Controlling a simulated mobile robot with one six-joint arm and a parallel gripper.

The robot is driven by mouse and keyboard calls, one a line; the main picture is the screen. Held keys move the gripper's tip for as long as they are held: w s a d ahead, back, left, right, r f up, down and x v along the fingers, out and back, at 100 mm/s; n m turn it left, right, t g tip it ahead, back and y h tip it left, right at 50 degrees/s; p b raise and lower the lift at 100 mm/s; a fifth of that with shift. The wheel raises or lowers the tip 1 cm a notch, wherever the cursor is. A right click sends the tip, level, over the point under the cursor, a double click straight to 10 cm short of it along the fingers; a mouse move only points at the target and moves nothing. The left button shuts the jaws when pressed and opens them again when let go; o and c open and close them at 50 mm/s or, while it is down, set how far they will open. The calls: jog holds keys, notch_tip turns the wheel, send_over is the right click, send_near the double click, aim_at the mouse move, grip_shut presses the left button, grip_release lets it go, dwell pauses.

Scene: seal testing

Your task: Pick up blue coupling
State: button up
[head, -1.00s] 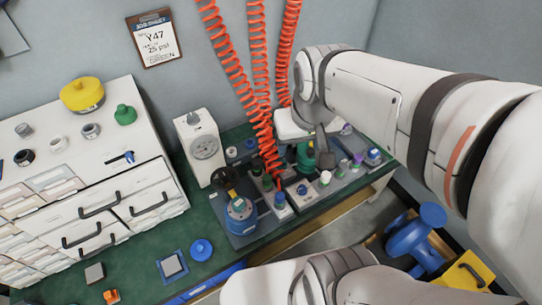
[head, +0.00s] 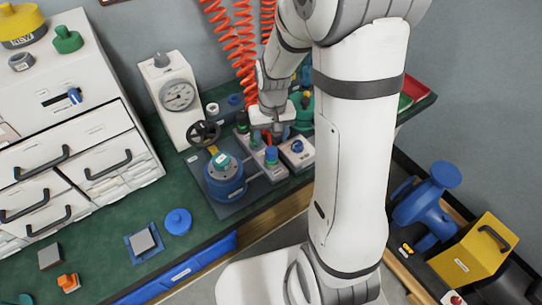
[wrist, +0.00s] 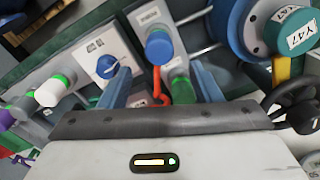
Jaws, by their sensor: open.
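The blue coupling (head: 271,155) appears to be the blue-capped cylinder standing on a narrow grey block, between the blue valve body and the box with the blue knob. In the wrist view its blue cap (wrist: 159,46) is just beyond my fingertips, roughly centred between them. My gripper (head: 268,132) points down over the block, behind the coupling in the head view. In the wrist view my gripper (wrist: 160,78) has its two blue-grey fingers apart, with no coupling held. A green-ringed coupling (wrist: 180,88) and a red-orange hose end show between the fingers.
The blue valve body (head: 224,178) with its black handwheel (head: 204,134) stands close left. A box with a blue knob (head: 297,149) is close right. A white gauge box (head: 178,95) and hanging orange coiled hoses (head: 236,50) are behind.

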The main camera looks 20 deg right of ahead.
aim_at(272, 150)
jog(key=f, duration=0.2)
jog(key=s+f+b, duration=0.1)
jog(key=f, duration=0.1)
jog(key=shift+f, duration=0.85)
jog(key=shift+r, duration=0.1)
jog(key=c, duration=1.1)
